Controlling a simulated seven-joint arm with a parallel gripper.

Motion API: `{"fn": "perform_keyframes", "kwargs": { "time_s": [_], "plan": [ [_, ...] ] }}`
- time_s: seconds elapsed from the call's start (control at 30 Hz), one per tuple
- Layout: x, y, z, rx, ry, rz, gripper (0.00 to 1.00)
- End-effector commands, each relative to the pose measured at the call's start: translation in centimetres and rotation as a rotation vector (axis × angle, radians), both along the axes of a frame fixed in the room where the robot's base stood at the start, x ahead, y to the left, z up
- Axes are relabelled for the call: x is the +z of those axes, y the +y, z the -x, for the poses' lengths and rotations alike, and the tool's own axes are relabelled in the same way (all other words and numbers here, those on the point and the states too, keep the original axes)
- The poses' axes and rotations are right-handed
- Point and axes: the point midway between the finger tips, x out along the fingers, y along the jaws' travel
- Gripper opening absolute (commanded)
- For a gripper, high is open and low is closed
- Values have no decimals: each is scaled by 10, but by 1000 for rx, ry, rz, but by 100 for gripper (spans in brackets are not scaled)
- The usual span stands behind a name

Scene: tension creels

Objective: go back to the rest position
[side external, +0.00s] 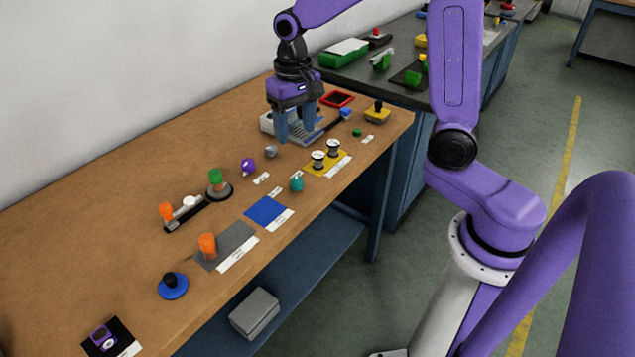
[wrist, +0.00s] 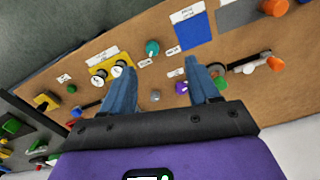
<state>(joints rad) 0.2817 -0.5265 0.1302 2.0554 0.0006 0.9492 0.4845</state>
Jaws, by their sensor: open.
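My gripper (side external: 297,131) hangs above the far part of the wooden workbench (side external: 115,225), its blue fingers pointing down. In the wrist view the two fingers of my gripper (wrist: 163,80) stand apart with nothing between them. Below and around it are a grey ball-like piece (side external: 271,152), a purple round piece (side external: 248,166) and a teal piece (side external: 296,183). A yellow plate (side external: 312,169) with two white-and-black spools (side external: 333,148) lies to the right of the fingers. The fingers partly hide a grey tray-like item behind them.
A green-topped piece (side external: 216,178) and an orange-handled lever (side external: 167,210) stand left of the gripper. A blue mat (side external: 266,210), a grey mat (side external: 238,237) with an orange cylinder (side external: 207,244), and a blue disc with a black knob (side external: 173,287) line the front. Bare bench lies along the wall.

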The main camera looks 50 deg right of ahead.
Motion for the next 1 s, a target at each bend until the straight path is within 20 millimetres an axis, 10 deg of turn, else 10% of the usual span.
{"fn": "perform_keyframes", "kwargs": {
  "time_s": [0.43,1.0],
  "plan": [
    [6,36,99,548,-11,-2,60],
    [0,25,232,1210,-23,-8,60]
  ]
}}
